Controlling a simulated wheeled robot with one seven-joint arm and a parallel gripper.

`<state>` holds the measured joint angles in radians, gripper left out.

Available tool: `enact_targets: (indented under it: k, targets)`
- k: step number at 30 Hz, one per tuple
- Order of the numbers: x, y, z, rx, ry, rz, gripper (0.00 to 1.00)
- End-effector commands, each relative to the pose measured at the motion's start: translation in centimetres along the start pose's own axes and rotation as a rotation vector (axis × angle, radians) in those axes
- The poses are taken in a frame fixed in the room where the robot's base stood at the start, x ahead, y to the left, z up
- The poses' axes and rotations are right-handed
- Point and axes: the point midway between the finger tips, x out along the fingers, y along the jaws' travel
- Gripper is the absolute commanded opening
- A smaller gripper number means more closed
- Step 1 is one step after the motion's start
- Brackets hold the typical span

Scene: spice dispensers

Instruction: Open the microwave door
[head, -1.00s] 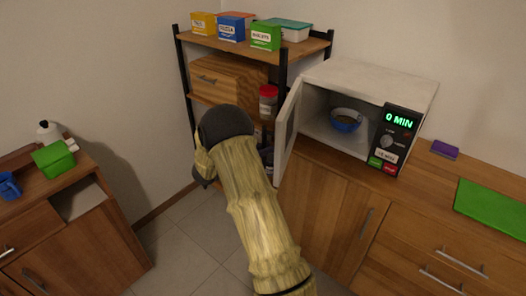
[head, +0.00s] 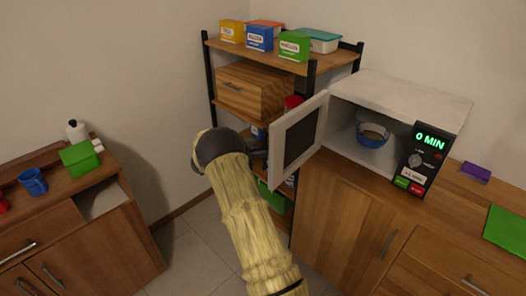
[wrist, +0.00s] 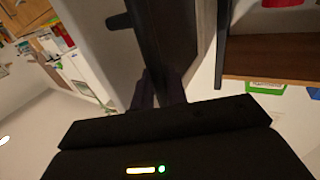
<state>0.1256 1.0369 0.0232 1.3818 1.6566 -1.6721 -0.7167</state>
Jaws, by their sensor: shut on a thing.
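The white microwave (head: 400,95) stands on the wooden counter at the right, with a blue bowl (head: 372,135) inside. Its door (head: 299,138) stands well open, swung out to the left. My gripper (head: 258,151) is at the door's outer left side, mostly hidden behind my arm's end. In the wrist view, my gripper's dark fingers (wrist: 161,92) are shut at a dark upright part of the door. The exact contact is too dark to make out.
A shelf rack (head: 309,68) with boxes and a wooden drawer (head: 252,90) stands close behind the door. A low cabinet (head: 95,250) stands at the left. Tiled floor lies free between the cabinets.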

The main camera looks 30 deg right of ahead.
Motion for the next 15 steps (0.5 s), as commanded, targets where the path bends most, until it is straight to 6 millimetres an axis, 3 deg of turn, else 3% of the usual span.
enact_targets:
  k: [5,6,9,15]
  targets:
    - [0.0,-0.1,-0.1,0.001,0.005,-0.003,0.0]
    - [-0.1,-0.1,-0.1,0.002,0.005,-0.005,0.16]
    - [-0.3,-0.1,-0.1,0.001,0.004,-0.008,0.32]
    - [-0.6,-0.1,0.0,0.0,0.002,-0.011,0.32]
